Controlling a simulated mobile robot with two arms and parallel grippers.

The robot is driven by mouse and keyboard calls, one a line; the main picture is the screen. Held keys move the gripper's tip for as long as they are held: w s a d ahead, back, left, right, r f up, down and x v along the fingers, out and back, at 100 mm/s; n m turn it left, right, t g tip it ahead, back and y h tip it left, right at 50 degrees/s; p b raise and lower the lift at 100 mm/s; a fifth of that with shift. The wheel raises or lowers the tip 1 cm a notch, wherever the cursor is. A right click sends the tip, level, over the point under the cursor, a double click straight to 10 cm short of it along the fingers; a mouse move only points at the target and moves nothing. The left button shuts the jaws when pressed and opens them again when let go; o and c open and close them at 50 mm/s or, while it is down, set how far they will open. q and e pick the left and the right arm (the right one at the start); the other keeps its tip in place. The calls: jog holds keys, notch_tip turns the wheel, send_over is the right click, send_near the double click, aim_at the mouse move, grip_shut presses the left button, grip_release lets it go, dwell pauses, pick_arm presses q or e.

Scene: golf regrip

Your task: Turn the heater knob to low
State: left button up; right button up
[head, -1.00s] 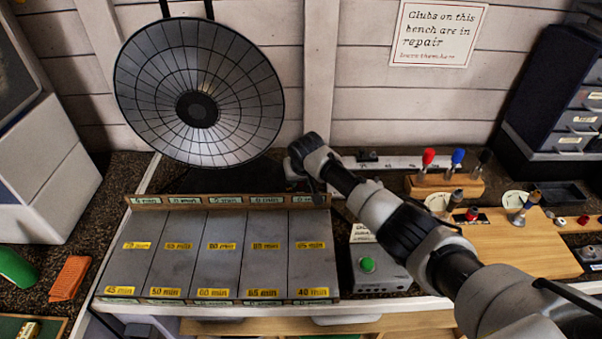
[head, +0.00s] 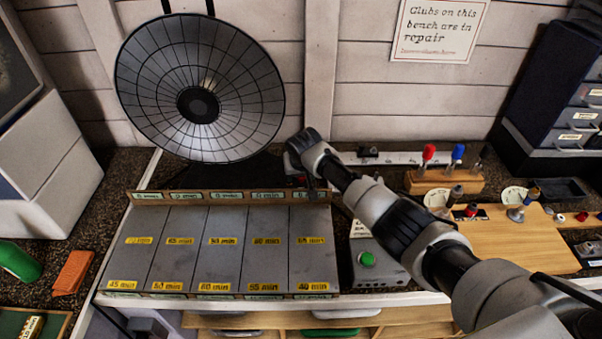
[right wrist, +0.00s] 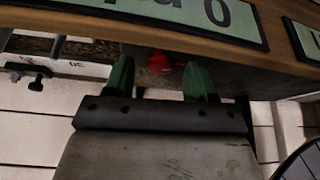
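The heater (head: 235,95) is a large round dish with a dark hub, standing against the wall behind the grey tray panel. A red knob (right wrist: 160,63) shows in the right wrist view, partly hidden behind the labelled wooden rail; a bit of red also shows by my gripper in the head view (head: 300,180). My right gripper (right wrist: 160,80) has green fingers spread apart, with the knob between and just beyond their tips; I see gaps on both sides. In the head view the fingers are mostly hidden behind the wrist. The knob's setting marks cannot be read. My left gripper is not in view.
The wooden rail (head: 225,197) with time labels runs close in front of the knob. A grey box with a green button (head: 367,259) sits under my right arm. A wooden block with red and blue tools (head: 440,181) stands to the right.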

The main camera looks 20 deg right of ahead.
jog(key=shift+s+r, duration=0.25)
jog(key=shift+r, duration=0.4)
jog(key=b+v, duration=0.1)
jog(key=v, duration=0.8)
jog(key=shift+r, duration=0.2)
jog(key=shift+s, duration=0.1)
